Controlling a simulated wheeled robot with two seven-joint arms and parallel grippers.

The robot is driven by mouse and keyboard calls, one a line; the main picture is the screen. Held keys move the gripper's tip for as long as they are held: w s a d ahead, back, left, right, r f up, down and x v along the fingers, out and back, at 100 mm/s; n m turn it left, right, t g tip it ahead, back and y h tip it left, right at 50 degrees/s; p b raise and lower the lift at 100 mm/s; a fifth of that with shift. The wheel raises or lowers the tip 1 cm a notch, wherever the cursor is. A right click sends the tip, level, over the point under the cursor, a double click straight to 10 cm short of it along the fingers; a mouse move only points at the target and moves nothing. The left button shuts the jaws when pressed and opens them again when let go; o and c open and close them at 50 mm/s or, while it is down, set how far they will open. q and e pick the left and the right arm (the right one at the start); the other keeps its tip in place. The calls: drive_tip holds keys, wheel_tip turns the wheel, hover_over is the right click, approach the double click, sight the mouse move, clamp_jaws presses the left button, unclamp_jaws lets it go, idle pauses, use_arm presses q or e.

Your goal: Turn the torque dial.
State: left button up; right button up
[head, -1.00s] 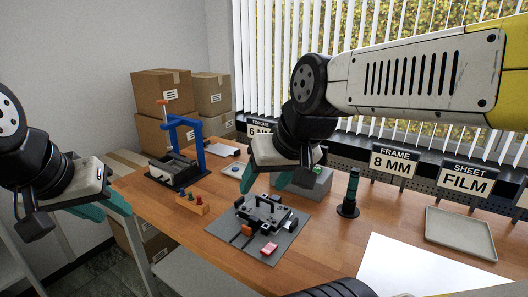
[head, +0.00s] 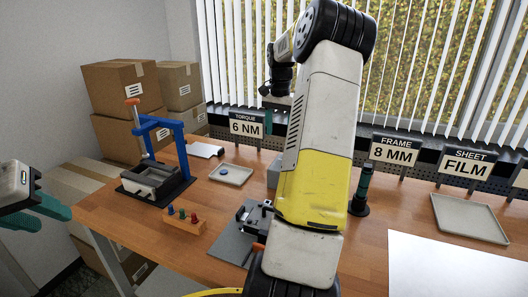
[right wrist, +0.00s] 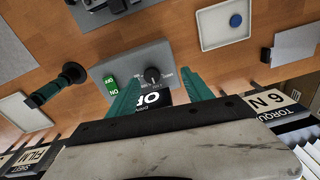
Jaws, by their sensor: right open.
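The torque dial (right wrist: 152,75) is a black round knob with a pale pointer mark on top of a grey control box (right wrist: 130,62). A green ON switch (right wrist: 111,85) sits beside it. My right gripper (right wrist: 161,74) is open, its teal fingers on either side of the dial in the right wrist view; I cannot tell whether they touch it. In the head view my right arm hides most of the box (head: 273,172) and the dial. A sign reading TORQUE 6 NM (head: 246,126) stands behind. My left gripper (head: 55,218) is open and empty off the table's left edge.
A blue-framed press (head: 160,175), a wooden block with coloured pegs (head: 184,222) and a tray with a blue disc (head: 232,174) stand left of my right arm. A dark cylinder (head: 361,190) and an empty tray (head: 468,217) stand to the right. Window blinds rise behind.

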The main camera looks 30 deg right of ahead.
drive_tip(key=shift+m, duration=0.8)
drive_tip(key=d+f, duration=0.1)
drive_tip(key=d, duration=0.1)
drive_tip(key=d+f, duration=0.2)
drive_tip(key=shift+d+f, duration=0.2)
drive_tip(key=shift+d, duration=0.15)
wheel_tip(320, 180, down, 8)
drive_tip(key=shift+r, duration=0.2)
drive_tip(key=shift+c, duration=0.5)
clamp_jaws()
drive_tip(key=shift+n, duration=0.4)
drive_tip(key=n, duration=1.1)
drive_tip(key=shift+s, duration=0.1)
